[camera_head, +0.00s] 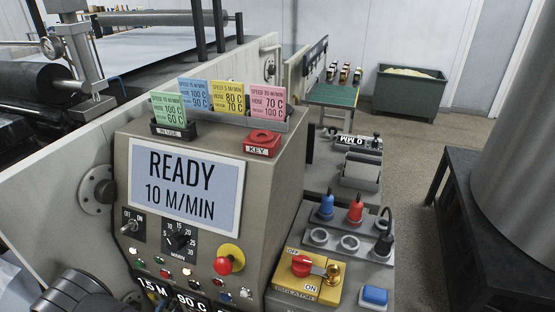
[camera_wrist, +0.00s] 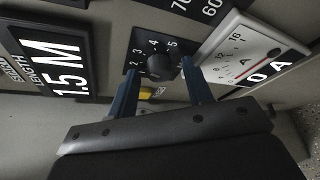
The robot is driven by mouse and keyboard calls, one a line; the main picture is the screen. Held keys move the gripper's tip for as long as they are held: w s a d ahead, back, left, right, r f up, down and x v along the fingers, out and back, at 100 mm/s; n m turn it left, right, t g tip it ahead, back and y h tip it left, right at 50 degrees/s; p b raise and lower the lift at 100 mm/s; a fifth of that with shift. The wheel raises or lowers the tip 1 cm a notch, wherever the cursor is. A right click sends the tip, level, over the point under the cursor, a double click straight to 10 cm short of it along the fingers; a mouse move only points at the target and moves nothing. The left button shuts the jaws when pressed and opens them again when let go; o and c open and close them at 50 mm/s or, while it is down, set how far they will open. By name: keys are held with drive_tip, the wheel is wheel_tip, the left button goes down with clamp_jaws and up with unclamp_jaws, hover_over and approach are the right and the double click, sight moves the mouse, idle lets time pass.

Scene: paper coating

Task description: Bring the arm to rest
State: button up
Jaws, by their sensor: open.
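My gripper (camera_wrist: 160,78) shows in the wrist view, with its two dark blue fingers apart. A black knob (camera_wrist: 159,67) on a dial numbered up to 5 shows in the gap between the fingertips. Nothing is clearly held, and I cannot tell whether a finger touches the knob. My gripper's fingers do not show in the head view.
Around the knob in the wrist view are a "1.5 M" display (camera_wrist: 62,62) and an ammeter (camera_wrist: 245,58). The head view shows a console with a "READY 10 M/MIN" screen (camera_head: 186,187), a red stop button (camera_head: 229,261), a yellow isolator (camera_head: 308,274) and coloured cards (camera_head: 229,97).

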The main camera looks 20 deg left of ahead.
drive_tip(key=shift+a+r+n+h, duration=0.1)
drive_tip(key=shift+n+h, duration=0.4)
drive_tip(key=shift+n, duration=0.5)
drive_tip(key=shift+o, duration=0.4)
drive_tip(key=o, duration=1.1)
drive_tip(key=s+r+n+y, duration=0.15)
drive_tip(key=s+n, duration=0.35)
drive_tip(key=s, duration=0.6)
drive_tip(key=s+r+n, duration=0.3)
drive_tip(key=s+n, duration=0.2)
drive_tip(key=s, duration=0.5)
drive_tip(key=x, duration=0.9)
drive_tip(key=shift+w, duration=0.25)
drive_tip(key=shift+f, duration=0.1)
